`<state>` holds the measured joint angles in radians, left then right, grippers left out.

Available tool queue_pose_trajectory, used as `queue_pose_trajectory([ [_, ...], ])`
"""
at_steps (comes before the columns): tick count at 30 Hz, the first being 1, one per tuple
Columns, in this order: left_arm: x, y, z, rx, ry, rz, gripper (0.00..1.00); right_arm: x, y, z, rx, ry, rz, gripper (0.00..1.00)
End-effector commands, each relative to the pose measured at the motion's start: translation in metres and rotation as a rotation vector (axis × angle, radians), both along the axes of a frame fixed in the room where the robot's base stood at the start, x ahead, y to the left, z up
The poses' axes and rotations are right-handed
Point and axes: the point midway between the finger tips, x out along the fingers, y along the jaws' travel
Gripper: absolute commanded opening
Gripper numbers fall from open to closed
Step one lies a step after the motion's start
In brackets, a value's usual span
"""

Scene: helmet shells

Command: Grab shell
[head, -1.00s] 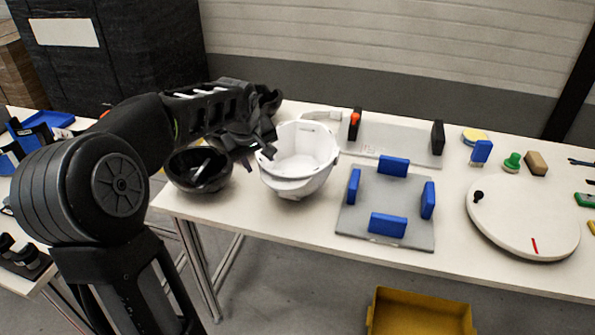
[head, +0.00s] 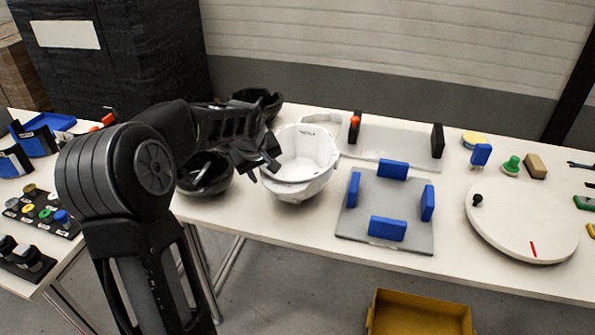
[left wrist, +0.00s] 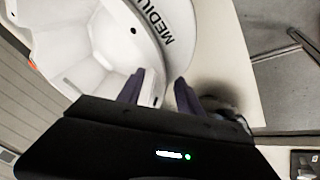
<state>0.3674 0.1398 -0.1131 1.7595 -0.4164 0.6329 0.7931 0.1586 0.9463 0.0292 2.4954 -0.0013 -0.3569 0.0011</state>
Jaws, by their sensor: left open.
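A white helmet shell (head: 302,165) sits open side up on the table, near its front edge. It fills the upper left of the left wrist view (left wrist: 95,45), with the word MEDIUM on its rim. My left gripper (head: 262,172) is at the shell's left side. In the left wrist view its two fingers (left wrist: 160,88) are apart, with the shell's rim lying between or just beyond them; I cannot tell whether they touch it. A black shell (head: 205,175) is partly hidden behind my left arm, and another black shell (head: 262,102) stands farther back. My right gripper is not in view.
Right of the white shell is a grey plate (head: 385,215) with several blue blocks. Behind it stands a grey fixture (head: 395,140) with black posts. A white turntable (head: 525,220) is at the right. A yellow bin (head: 420,315) is below the table's front edge.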

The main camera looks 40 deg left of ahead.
Motion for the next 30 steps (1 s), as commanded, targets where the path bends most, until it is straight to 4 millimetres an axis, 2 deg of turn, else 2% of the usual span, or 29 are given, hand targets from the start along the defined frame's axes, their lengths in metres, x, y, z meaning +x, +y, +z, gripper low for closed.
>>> queue_pose_trajectory([
  [3, 0.007, 0.004, -0.014, 0.0, 0.002, 0.0, 0.43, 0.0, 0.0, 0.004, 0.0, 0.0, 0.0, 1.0],
  [6, 0.009, 0.005, -0.02, 0.0, 0.0, 0.0, 0.43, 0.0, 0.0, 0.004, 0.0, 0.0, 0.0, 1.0],
  [23, 0.01, 0.005, -0.02, 0.0, -0.001, 0.0, 0.43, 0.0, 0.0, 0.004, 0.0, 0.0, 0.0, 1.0],
  [30, 0.01, 0.005, -0.02, 0.0, 0.0, 0.0, 0.25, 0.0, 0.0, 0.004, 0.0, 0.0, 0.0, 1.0],
])
